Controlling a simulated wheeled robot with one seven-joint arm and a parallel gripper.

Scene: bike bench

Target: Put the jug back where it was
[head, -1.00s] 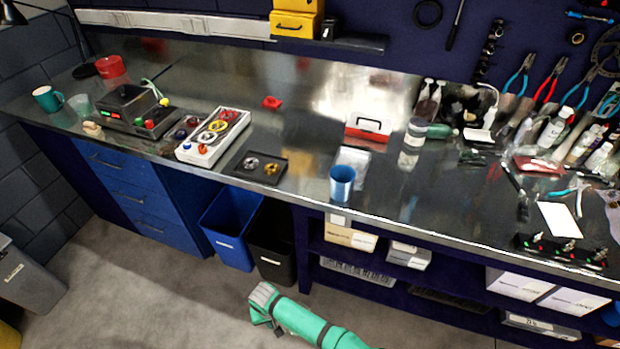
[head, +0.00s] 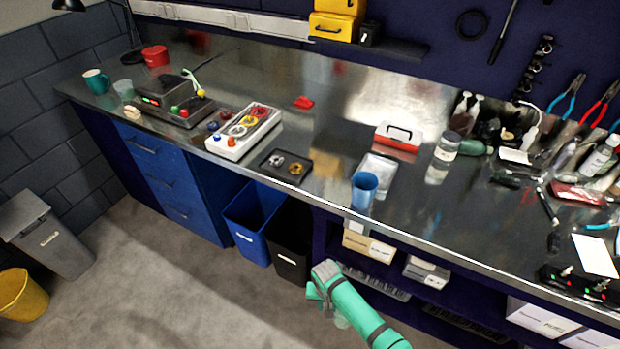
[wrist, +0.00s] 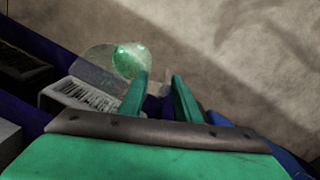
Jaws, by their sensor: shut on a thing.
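My gripper (head: 318,292) is in front of the bench, below the worktop edge, above the floor near the open shelves. In the wrist view its two green fingers (wrist: 160,95) stand a little apart, shut on a clear, see-through jug (wrist: 100,62). The jug's round rim shows beyond the left finger, with a green tint inside; its handle and the exact grip are hidden. In the head view only a faint pale bit of the jug (head: 341,321) shows below the gripper.
The metal worktop (head: 330,120) holds a blue cup (head: 364,188) near the front edge, a dark tray (head: 286,166), a clear jar (head: 447,147) and a red-white box (head: 398,138). A blue bin (head: 250,222) and a black bin (head: 290,240) stand under it. Bare worktop lies around the tray.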

